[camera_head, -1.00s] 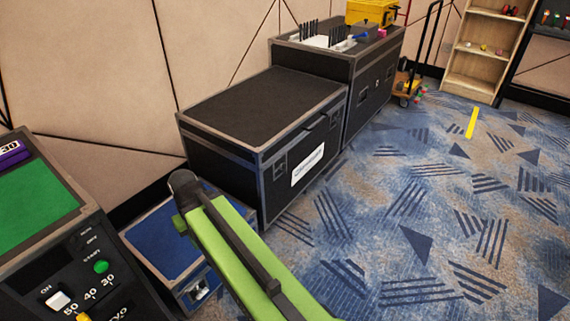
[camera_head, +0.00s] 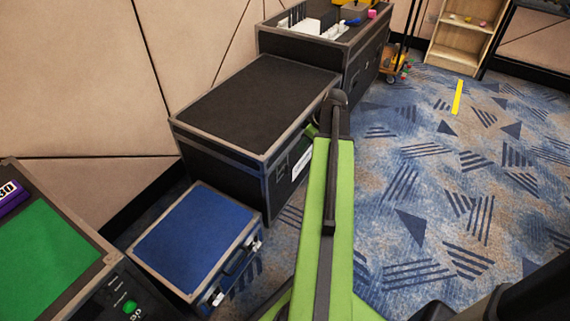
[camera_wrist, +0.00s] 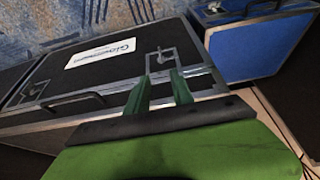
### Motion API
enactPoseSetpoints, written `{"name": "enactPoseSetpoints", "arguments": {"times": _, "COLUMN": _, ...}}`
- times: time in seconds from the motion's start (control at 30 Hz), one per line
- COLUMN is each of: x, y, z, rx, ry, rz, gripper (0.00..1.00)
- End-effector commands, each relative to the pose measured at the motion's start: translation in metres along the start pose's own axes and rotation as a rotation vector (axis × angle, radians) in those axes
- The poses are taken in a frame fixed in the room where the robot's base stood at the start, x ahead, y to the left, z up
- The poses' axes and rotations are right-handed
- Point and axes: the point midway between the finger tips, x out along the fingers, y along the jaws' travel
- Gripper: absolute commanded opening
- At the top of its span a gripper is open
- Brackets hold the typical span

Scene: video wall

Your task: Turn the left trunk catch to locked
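The black trunk (camera_head: 250,100) with metal edges stands against the wall, and its front shows in the wrist view (camera_wrist: 120,75). The left catch (camera_head: 281,168), on the trunk's front near the blue case, is a small metal plate; in the wrist view the catch (camera_wrist: 161,56) has a small turning piece. I cannot tell whether it is locked. My gripper (camera_wrist: 160,76) has two green fingers spread apart, with nothing between them. The fingertips point at the catch and appear just short of it; I cannot tell whether they touch. My arm hides part of the trunk front in the head view.
A blue case (camera_head: 195,240) stands close beside the trunk. A control box with a green top (camera_head: 45,255) is at the lower left. Another black case (camera_head: 370,60) with items on top stands beyond. Patterned carpet (camera_head: 440,190) is open at the right.

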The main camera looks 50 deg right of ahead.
Motion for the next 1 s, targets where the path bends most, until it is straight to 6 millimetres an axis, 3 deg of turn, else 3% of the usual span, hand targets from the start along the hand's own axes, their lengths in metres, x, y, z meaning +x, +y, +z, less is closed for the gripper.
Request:
{"name": "enactPoseSetpoints", "arguments": {"times": 0.27, "x": 0.04, "y": -0.001, "z": 0.002, "rx": -0.003, "ry": -0.001, "rz": -0.002, "gripper": 0.28}}
{"name": "enactPoseSetpoints", "arguments": {"times": 0.8, "x": 0.158, "y": -0.002, "z": 0.001, "rx": -0.005, "ry": -0.001, "rz": -0.002, "gripper": 0.28}}
{"name": "enactPoseSetpoints", "arguments": {"times": 1.0, "x": 0.176, "y": -0.003, "z": -0.002, "rx": -0.004, "ry": -0.002, "rz": -0.002, "gripper": 0.28}}
